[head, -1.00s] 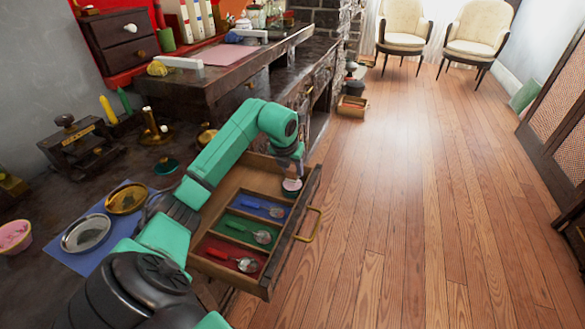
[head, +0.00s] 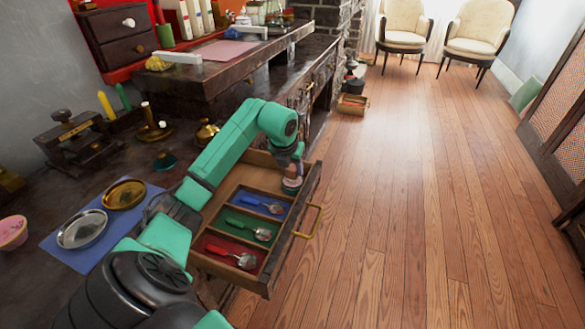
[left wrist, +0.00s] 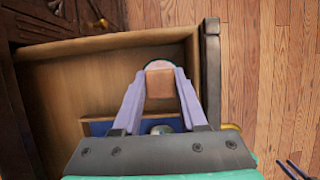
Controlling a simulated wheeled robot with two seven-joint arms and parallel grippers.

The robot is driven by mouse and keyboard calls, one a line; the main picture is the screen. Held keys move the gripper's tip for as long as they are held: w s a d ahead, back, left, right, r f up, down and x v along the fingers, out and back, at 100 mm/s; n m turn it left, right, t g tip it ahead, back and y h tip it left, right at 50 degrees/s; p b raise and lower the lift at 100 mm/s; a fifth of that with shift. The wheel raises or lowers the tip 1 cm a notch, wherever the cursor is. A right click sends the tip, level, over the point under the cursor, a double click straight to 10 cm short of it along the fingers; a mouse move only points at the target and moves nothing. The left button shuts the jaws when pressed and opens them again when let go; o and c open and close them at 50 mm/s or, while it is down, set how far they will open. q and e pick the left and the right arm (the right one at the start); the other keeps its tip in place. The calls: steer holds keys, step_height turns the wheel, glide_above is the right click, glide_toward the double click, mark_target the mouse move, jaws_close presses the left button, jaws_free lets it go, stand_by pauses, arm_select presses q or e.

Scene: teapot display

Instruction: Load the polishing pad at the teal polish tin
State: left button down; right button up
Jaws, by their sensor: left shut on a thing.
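The teal polish tin (head: 291,189) is a small round tin at the far right corner of the open drawer (head: 306,185). In the left wrist view a sliver of its pink top and teal rim (left wrist: 160,63) shows past the pad. My left gripper (head: 292,172) points down over the tin, shut on a tan block-like polishing pad (left wrist: 160,83). The pad covers most of the tin in the left wrist view; I cannot tell if they touch. A teal disc with a dark knob (head: 165,163) lies on the workbench.
The drawer holds spoons in blue (head: 262,205), green (head: 250,229) and red (head: 236,254) compartments. A brass handle (head: 309,221) sticks out in front. Two round dishes (head: 82,229) lie on a blue mat (head: 58,246). The wooden floor to the right is clear.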

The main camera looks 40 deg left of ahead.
mark_target(294, 165)
arm_select(q)
steer(key=shift+f, duration=0.5)
arm_select(e)
steer(key=shift+f, duration=0.3)
steer(key=shift+r, duration=0.25)
stand_by(0.9)
arm_select(q)
steer(key=shift+r, duration=0.2)
steer(key=shift+r+p, duration=0.8)
step_height(294, 165, up, 2)
steer(key=shift+r+p, duration=0.1)
steer(key=shift+p, duration=0.8)
steer(key=shift+r+p, duration=1.2)
steer(key=shift+r, duration=0.1)
arm_select(e)
steer(key=s+d+f, duration=0.3)
steer(key=s+f, duration=0.4)
steer(key=f, duration=0.3)
